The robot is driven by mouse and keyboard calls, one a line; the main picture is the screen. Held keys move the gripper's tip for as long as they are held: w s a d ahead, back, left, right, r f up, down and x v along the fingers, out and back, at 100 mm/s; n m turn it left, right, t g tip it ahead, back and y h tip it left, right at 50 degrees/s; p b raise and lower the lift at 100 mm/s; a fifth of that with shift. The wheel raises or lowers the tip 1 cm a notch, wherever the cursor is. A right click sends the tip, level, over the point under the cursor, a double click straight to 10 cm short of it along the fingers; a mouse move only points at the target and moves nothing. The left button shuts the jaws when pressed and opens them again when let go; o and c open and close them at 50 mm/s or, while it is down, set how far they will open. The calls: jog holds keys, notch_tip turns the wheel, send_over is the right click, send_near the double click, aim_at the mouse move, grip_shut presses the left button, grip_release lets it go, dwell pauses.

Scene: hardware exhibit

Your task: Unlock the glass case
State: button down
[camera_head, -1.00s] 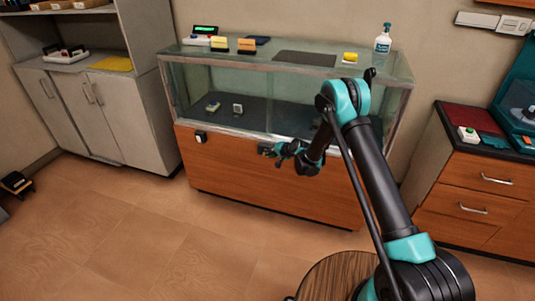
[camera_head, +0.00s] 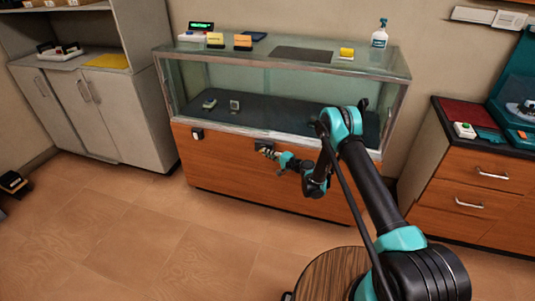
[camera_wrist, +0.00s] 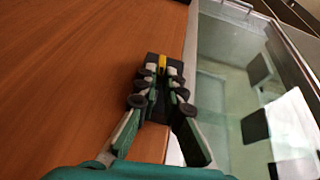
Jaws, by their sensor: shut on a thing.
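The glass case (camera_head: 190,100) has a glass top and front above a wooden base. A black lock block (camera_head: 264,144) sits on the wooden front just below the glass edge, and the wrist view shows it too (camera_wrist: 156,116). My gripper (camera_head: 269,153) is at this block. The glass front appears closed.
Small items, including a spray bottle (camera_head: 380,33), stand on the glass top. A grey cabinet (camera_head: 105,105) is at left, a wooden drawer unit (camera_head: 470,185) at right. Floor in front is clear.

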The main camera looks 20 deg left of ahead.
dwell(0.3)
jog(key=c, duration=1.6)
grip_release()
jog(key=shift+c, duration=0.2)
jog(key=shift+r, duration=0.1)
notch_tip(320, 180, up, 10)
jog(key=shift+a, duration=0.1)
